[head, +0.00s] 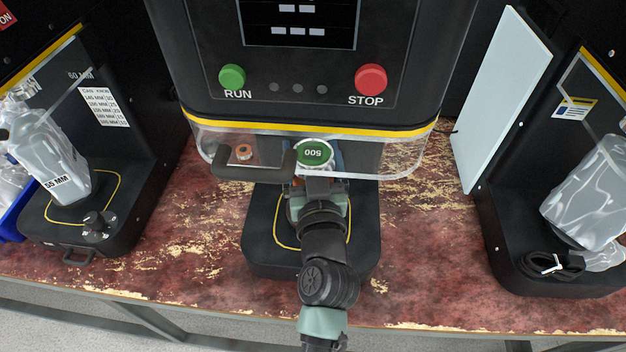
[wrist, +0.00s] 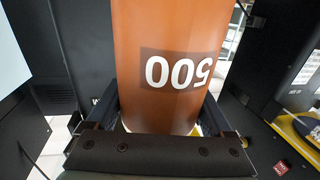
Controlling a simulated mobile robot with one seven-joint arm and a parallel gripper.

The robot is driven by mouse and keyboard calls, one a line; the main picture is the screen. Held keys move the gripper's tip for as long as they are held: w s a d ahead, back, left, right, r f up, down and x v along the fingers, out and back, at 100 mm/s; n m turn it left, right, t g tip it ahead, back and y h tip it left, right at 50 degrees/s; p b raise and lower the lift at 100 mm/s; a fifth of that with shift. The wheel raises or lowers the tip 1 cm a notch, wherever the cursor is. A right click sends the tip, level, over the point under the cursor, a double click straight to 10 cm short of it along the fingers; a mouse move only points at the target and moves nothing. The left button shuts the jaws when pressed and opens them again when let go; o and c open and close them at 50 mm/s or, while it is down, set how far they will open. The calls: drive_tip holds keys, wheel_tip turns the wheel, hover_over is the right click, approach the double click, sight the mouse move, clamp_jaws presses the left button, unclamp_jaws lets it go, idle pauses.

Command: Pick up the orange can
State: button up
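The orange can (wrist: 168,60) stands at the middle machine, behind the clear guard. In the head view its green top marked 500 (head: 316,153) shows, with most of its body hidden by the guard and my arm. In the wrist view the can fills the upper middle, with a dark 500 label upside down. My gripper (wrist: 164,105) has one finger on each side of the can, close against its sides. Whether the fingers press on it cannot be made out. In the head view my gripper (head: 312,185) reaches in from the front, below the guard's edge.
The middle machine has a green RUN button (head: 232,77), a red STOP button (head: 371,79) and a guard handle (head: 252,163). Similar machines with wrapped items stand left (head: 48,155) and right (head: 590,190). A pale panel (head: 502,100) stands at right. Worn red bench (head: 425,250) lies clear between machines.

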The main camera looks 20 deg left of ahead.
clamp_jaws()
drive_tip(key=shift+r, duration=0.1)
drive_tip(key=shift+r, duration=0.15)
